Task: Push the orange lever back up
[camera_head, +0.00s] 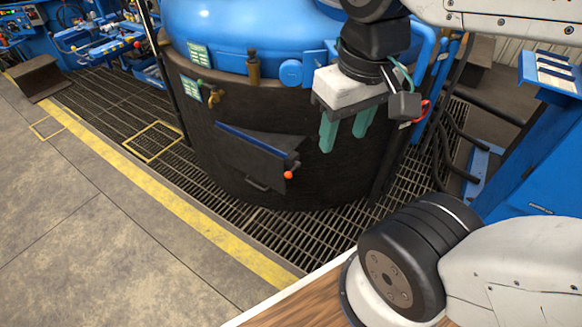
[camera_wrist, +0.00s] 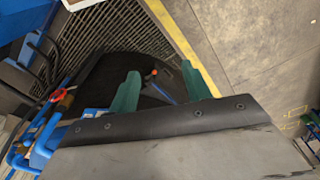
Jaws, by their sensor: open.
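A small orange-red knob (camera_head: 288,175), which appears to be the lever's end, sits at the lower right of a dark hatch (camera_head: 250,155) on the furnace side. The same knob shows between my finger tips in the wrist view (camera_wrist: 153,73), at the end of a dark bar. The lever's arm is hard to make out. My gripper (camera_head: 344,140) is open, its two green fingers apart and pointing down. In the head view it is above and to the right of the knob, apart from it. Nothing is between the fingers.
The dark round furnace (camera_head: 220,120) has a blue lid (camera_head: 250,30). Brass fittings (camera_head: 253,68) and hoses surround it. Metal grating (camera_head: 290,240) lies around its base, edged by a yellow line (camera_head: 170,200). A blue cabinet (camera_head: 545,150) stands at right. Open concrete floor lies at left.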

